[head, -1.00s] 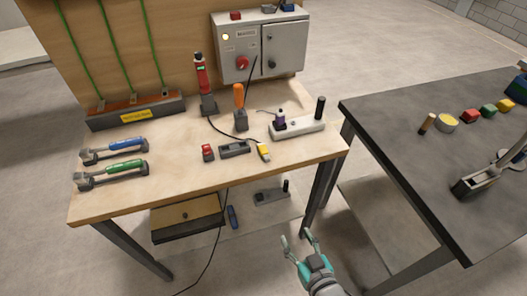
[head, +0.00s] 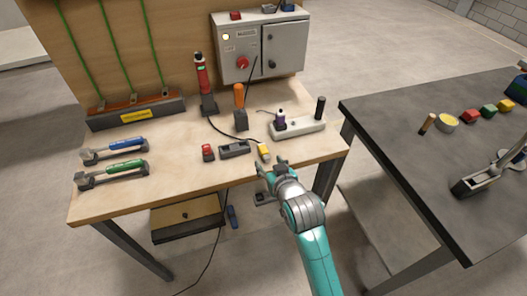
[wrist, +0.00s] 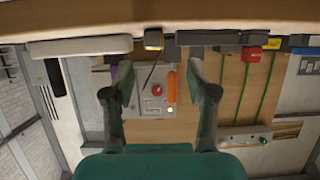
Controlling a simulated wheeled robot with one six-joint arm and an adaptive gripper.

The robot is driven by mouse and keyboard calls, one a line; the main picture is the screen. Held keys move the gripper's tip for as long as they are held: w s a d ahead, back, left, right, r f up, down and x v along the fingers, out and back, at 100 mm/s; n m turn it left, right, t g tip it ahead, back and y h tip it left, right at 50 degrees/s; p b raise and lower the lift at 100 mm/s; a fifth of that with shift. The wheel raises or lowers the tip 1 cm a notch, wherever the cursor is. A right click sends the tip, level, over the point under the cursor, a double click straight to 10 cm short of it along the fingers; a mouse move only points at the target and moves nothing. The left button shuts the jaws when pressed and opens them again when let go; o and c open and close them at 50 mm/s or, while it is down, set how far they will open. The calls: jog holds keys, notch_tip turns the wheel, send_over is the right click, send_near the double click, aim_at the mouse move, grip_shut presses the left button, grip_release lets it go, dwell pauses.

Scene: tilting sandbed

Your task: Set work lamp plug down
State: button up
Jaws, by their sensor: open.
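A small yellow plug (head: 264,151) lies on the wooden workbench near its front edge, with a dark cable running to it. I take it to be the work lamp plug. In the wrist view the yellow plug (wrist: 153,39) shows beyond and between my fingertips, at the bench edge. My gripper (head: 272,166) is at the bench's front edge, just in front of the plug. Its two fingers stand apart in the wrist view (wrist: 161,72), with nothing held between them. Whether a finger touches the plug cannot be told.
A dark grey block (head: 234,149) and a red block (head: 208,152) lie left of the plug. A white strip with a black post (head: 298,127) lies to the right. An orange-handled tool (head: 239,105) stands behind. A dark table (head: 400,150) stands to the right across a gap.

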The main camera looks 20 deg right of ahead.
aim_at(265, 152)
jog(key=x, duration=0.3)
jog(key=shift+d+x, duration=0.2)
jog(key=shift+x, duration=1.1)
jog(key=shift+d+x, duration=0.2)
jog(key=shift+x, duration=1.15)
jog(key=shift+r, duration=0.15)
grip_shut()
